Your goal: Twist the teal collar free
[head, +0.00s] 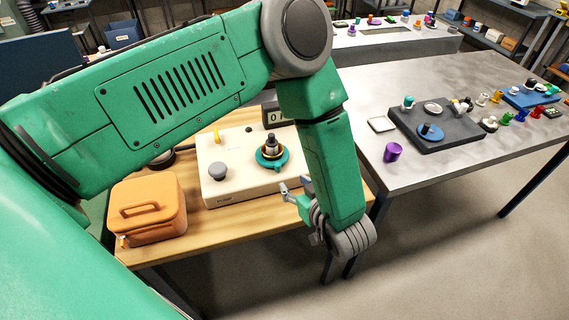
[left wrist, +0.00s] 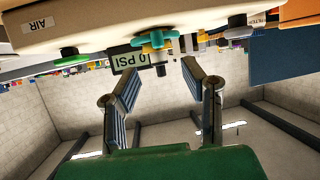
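The teal collar (head: 271,158) is a lobed ring around the base of a dark, upright fitting (head: 271,143) on a cream box (head: 232,184). The collar also shows in the upside-down left wrist view (left wrist: 156,40). My left gripper (head: 291,197) is beside the box's right front corner, lower right of the collar and apart from it. In the left wrist view its two ribbed fingers (left wrist: 160,76) stand wide apart with nothing between them. My right gripper is in neither view.
A grey knob (head: 218,172) and yellow handle (head: 217,136) are on the box. A display (left wrist: 130,62) reads 0 PSI. An orange case (head: 148,207) stands left on the wooden table. A metal table (head: 370,90) with small parts is at right.

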